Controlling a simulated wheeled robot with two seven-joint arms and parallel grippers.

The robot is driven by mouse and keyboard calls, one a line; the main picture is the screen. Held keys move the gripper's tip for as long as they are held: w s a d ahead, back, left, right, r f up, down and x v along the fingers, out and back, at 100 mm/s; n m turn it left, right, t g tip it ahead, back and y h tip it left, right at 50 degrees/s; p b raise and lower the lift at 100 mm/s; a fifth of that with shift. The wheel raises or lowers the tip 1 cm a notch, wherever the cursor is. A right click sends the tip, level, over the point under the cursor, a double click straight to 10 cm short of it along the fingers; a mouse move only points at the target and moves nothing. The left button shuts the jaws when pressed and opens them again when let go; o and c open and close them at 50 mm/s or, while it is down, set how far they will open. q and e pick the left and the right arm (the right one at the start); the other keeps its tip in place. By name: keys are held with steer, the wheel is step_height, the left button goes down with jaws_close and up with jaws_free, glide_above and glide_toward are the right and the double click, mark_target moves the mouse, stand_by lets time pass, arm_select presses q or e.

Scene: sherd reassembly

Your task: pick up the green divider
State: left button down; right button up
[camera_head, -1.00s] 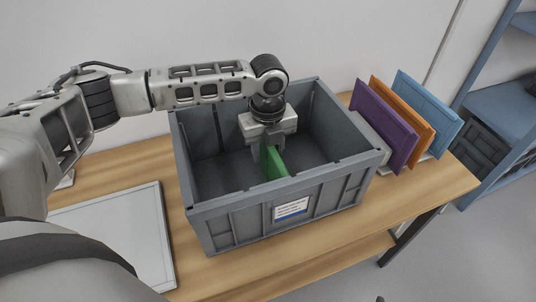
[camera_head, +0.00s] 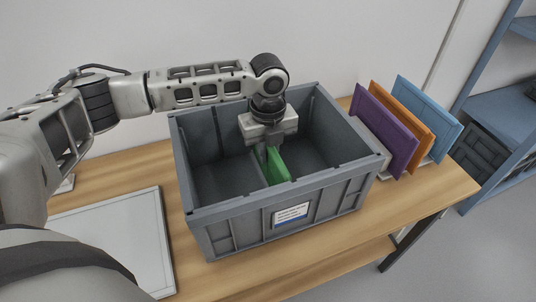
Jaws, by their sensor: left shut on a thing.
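The green divider (camera_head: 278,166) stands on edge inside the grey crate (camera_head: 230,207), near the middle. My left gripper (camera_head: 268,150) reaches down into the crate from above and is shut on the upper part of the green divider. The far part of the divider is partly hidden by the gripper. I cannot tell whether its lower edge touches the crate floor. My right gripper is not in view.
Purple (camera_head: 387,132), orange (camera_head: 404,116) and blue (camera_head: 428,112) panels stand in a row to the right of the crate. A flat light grey tray (camera_head: 115,235) lies on the wooden table (camera_head: 445,190) at the left. Blue shelving stands at the far right.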

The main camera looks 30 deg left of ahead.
arm_select(q)
step_height(320, 180, up, 26)
steer(key=p, duration=0.2)
steer(key=shift+r, duration=0.25)
stand_by(1.0)
